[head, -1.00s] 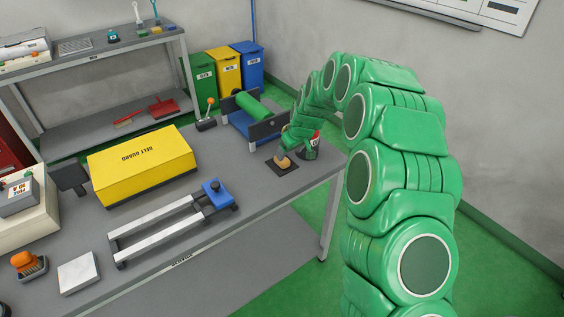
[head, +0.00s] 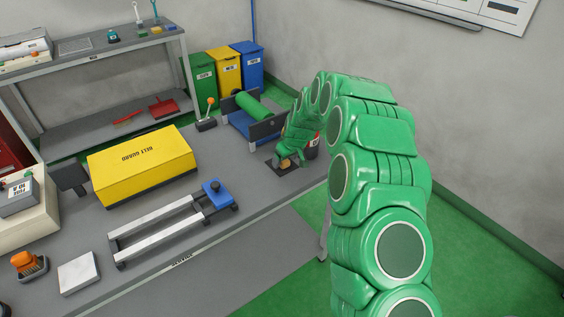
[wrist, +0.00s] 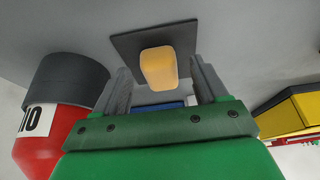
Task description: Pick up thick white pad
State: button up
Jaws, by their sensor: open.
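The thick white pad (head: 78,273) lies flat near the front left of the grey table in the head view. It is not in the wrist view. My gripper (head: 286,166) is far from it, at the table's right end, low over a small dark square mat (head: 271,168). In the wrist view the gripper (wrist: 160,68) is open, its two grey fingers apart. A tan block (wrist: 159,68) on the mat shows between the fingers; I cannot tell whether they touch it.
A red can (wrist: 55,135) with a dark top stands close beside my gripper. A yellow belt guard (head: 143,165), a rail frame with a blue block (head: 217,194) and a green roller (head: 257,106) occupy the table. An orange-topped item (head: 26,263) stands left of the pad.

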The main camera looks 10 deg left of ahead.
jog(key=c, duration=1.2)
jog(key=shift+s+d+r, duration=0.1)
jog(key=shift+r, duration=0.2)
jog(key=s+d, duration=2.2)
jog(key=shift+s+d, duration=0.15)
jog(key=shift+d, duration=0.1)
jog(key=o, duration=0.5)
jog(key=c, duration=0.3)
